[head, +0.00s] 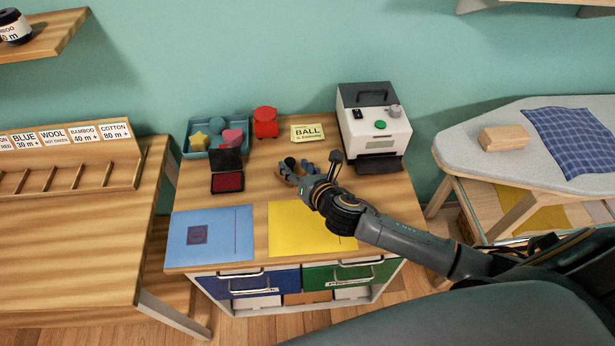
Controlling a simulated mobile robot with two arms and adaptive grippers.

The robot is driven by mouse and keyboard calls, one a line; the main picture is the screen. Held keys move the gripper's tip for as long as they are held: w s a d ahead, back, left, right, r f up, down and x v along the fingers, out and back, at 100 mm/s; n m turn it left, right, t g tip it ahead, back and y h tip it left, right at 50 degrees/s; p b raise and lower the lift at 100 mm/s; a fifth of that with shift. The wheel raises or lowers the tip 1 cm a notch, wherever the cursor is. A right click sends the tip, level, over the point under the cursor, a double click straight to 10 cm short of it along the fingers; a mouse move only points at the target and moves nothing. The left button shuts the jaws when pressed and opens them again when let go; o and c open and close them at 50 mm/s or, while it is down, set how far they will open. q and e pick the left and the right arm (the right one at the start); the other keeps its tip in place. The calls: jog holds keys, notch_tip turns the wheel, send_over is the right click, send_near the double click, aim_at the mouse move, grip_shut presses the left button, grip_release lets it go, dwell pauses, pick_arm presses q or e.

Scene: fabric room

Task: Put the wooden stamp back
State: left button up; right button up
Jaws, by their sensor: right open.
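My right gripper (296,175) reaches in from the right, low over the middle of the small wooden desk. Its jaws are open. A small brown wooden thing with a dark round knob, which looks like the wooden stamp (289,163), stands at the fingers and is partly hidden by them. I cannot tell whether the fingers touch it. An open ink pad with a red surface (228,181) lies to its left. A blue card (211,233) with a dark red printed square lies at the front left. My left gripper is not in view.
A yellow card (295,232) lies in front, partly under my arm. An ironing board (470,150) stands at right.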

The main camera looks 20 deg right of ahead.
jog(key=v, duration=0.7)
jog(key=shift+s, duration=0.2)
